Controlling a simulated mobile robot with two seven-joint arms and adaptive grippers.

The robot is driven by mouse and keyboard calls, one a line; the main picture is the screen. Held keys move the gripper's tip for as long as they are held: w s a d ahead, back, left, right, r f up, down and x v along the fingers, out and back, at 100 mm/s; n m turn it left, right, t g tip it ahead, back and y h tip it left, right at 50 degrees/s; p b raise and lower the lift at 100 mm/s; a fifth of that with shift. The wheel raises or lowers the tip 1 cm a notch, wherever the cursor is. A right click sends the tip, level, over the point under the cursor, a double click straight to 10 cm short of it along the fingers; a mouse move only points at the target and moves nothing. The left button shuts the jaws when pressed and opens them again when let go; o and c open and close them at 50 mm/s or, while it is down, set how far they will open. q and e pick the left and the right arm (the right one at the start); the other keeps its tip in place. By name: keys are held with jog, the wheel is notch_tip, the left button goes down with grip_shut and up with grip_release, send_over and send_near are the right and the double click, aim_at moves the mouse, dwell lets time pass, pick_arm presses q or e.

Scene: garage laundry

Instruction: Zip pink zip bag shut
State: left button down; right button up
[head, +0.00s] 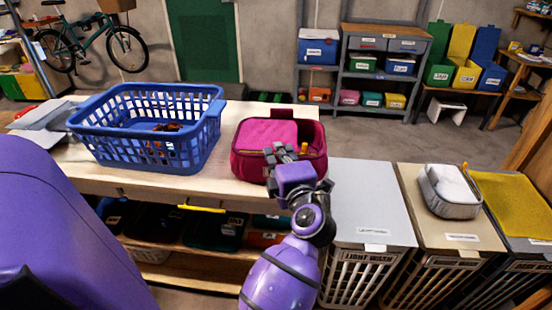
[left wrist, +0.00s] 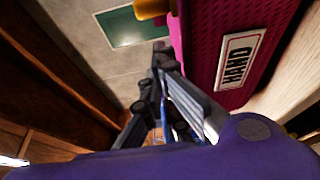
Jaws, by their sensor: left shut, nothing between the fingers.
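The pink zip bag (head: 249,165) stands on the right end of the wooden table. A brighter pink panel (head: 268,132) shows at its top, and a darker gap shows at the right, inside the rim. A small orange-yellow zipper pull (head: 304,149) shows near the front right of the top. My left gripper (head: 283,152) is shut and empty at the bag's front, hiding part of that side. In the left wrist view its fingers (left wrist: 158,62) are together beside the bag's labelled pink side (left wrist: 210,40). Whether they touch the bag is unclear. My right gripper is out of view.
A blue laundry basket (head: 150,125) stands left of the bag, with grey cloth (head: 45,115) beyond it. Labelled hampers (head: 370,205) stand right of the table; one carries a grey container (head: 448,192). A narrow strip of bare table (head: 219,178) separates basket and bag.

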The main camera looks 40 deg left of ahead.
aim_at(302, 152)
pick_arm(q)
jog(key=shift+w+d, duration=0.3)
jog(key=shift+d, duration=0.25)
jog(key=shift+w+d, duration=0.3)
jog(key=shift+d, duration=0.2)
jog(key=w+d, duration=0.2)
jog(key=shift+d+r+p, duration=0.1)
jog(key=shift+d+p, duration=0.25)
jog(key=shift+d, duration=0.05)
jog(key=shift+s, duration=0.1)
